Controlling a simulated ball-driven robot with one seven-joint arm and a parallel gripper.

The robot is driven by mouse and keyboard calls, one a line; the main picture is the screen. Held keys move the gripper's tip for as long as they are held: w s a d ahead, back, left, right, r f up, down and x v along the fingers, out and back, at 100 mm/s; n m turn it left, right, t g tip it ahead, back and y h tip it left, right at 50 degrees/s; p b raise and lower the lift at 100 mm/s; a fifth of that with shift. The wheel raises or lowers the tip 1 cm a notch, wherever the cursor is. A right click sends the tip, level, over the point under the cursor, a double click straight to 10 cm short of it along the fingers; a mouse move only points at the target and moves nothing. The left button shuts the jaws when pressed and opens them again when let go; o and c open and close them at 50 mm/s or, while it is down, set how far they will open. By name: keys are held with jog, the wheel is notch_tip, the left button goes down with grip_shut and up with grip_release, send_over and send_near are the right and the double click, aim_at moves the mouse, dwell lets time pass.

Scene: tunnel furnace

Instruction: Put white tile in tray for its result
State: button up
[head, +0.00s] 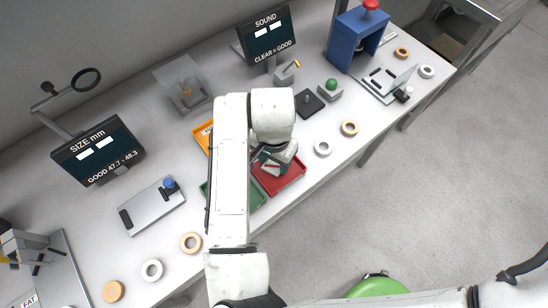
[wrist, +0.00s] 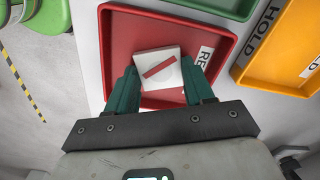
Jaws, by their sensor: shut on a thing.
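The white tile (wrist: 150,58) is a square with a red stripe across its face. My gripper (wrist: 160,68) is shut on it, with a teal finger on either side. In the wrist view the tile is over the red tray (wrist: 115,40), whose partly covered label starts with "RE". I cannot tell whether the tile touches the tray floor. In the head view my arm partly covers the red tray (head: 296,177), the green tray (head: 257,199) and the orange tray (head: 201,133).
The orange tray (wrist: 248,68) in the wrist view reads "HOLD". A size display (head: 98,150) and a sound display (head: 267,35) stand at the back. Several rings, a blue press (head: 347,40) and a metal plate with a blue knob (head: 150,207) are on the bench.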

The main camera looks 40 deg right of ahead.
aim_at(274, 165)
jog(key=o, duration=1)
jog(key=shift+f, duration=0.1)
jog(key=shift+o, duration=0.2)
notch_tip(274, 165, up, 12)
jog(key=shift+r, duration=0.2)
